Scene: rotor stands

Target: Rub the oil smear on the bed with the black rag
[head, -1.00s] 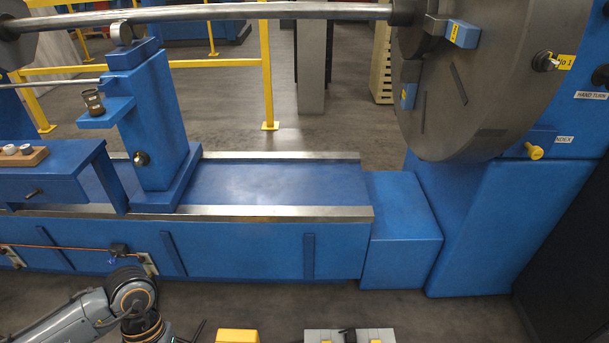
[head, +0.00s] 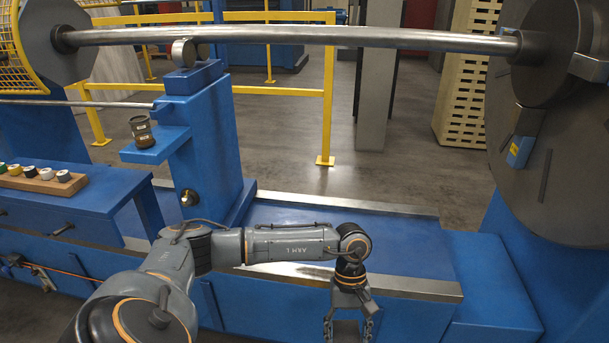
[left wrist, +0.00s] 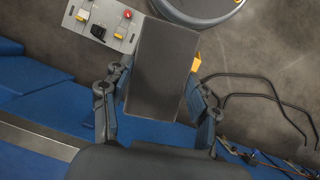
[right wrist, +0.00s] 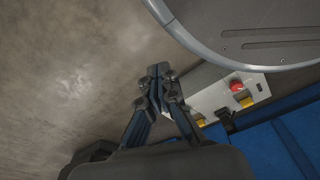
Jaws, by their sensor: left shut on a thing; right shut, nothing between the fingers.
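The machine bed (head: 410,285) is blue with bright metal rails, in the head view. My left gripper (head: 348,328) points down in front of the near rail, at the bottom of the head view. In the left wrist view it is shut on the black rag (left wrist: 162,65), a flat dark rectangle between the fingers. My right gripper (right wrist: 160,75) is shut and empty in the right wrist view, and outside the head view.
A long metal shaft (head: 300,36) runs above the bed to a big grey disc (head: 550,130). A blue stand (head: 205,130) rises from the bed. A small can (head: 141,131) sits on its shelf. A wooden block with several rolls (head: 40,180) is at left. A panel with a red button (right wrist: 225,95) is near my right gripper.

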